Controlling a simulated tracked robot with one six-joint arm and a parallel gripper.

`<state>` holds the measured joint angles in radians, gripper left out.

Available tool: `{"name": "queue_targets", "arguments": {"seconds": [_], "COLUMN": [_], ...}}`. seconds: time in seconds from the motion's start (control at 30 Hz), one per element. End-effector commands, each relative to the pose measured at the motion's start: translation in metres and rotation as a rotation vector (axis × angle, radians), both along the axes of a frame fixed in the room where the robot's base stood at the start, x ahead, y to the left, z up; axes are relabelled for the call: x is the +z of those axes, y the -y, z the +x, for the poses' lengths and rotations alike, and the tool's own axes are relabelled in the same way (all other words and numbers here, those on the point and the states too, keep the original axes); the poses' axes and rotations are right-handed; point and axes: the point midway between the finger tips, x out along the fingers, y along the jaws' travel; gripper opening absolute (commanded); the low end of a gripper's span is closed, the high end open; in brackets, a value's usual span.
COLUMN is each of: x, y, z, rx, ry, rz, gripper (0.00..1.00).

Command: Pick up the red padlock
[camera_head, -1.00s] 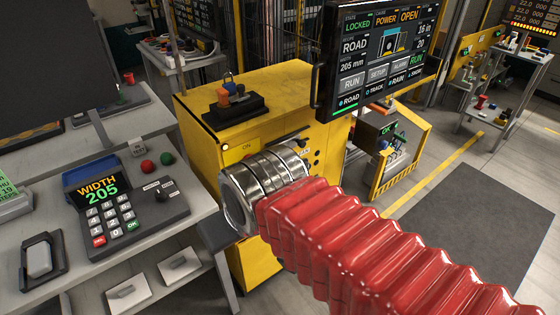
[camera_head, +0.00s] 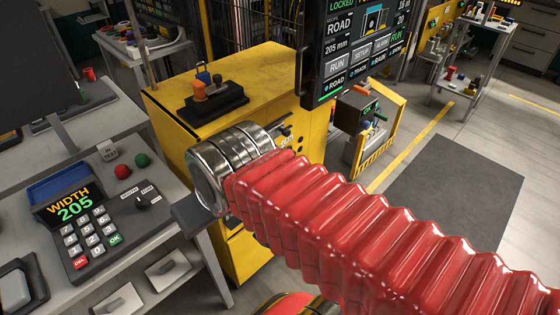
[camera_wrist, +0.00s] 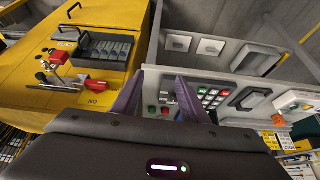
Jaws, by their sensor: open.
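I cannot pick out the red padlock for certain. In the wrist view, which looks upside down, a small red block (camera_wrist: 60,57) sits by metal levers on the yellow cabinet (camera_wrist: 25,75), and a red piece (camera_wrist: 96,84) lies near the "ON" label; either is too small to tell. My gripper (camera_wrist: 158,90) shows two purple fingers spread apart with nothing between them.
A keypad console (camera_head: 85,225) with red and green buttons stands on the grey bench (camera_head: 165,235) at left. A screen (camera_head: 350,50) hangs above right. Floor at right is open.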

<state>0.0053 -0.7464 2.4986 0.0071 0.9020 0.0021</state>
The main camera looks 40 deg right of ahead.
Motion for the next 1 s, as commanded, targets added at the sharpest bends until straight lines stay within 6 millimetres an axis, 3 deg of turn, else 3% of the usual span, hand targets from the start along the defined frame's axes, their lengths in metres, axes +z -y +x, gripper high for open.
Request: {"name": "queue_targets", "arguments": {"seconds": [0.2, 0.67, 1.0], "x": [-0.016, -0.066, -0.087], "y": [0.008, 0.034, 0.084], "z": [0.003, 0.027, 0.057], "rx": [-0.124, -0.724, -1.197], "ry": [-0.068, -0.278, -0.336], "rz": [0.104, 0.630, 1.075], "gripper": [0.56, 0.56, 0.56]}}
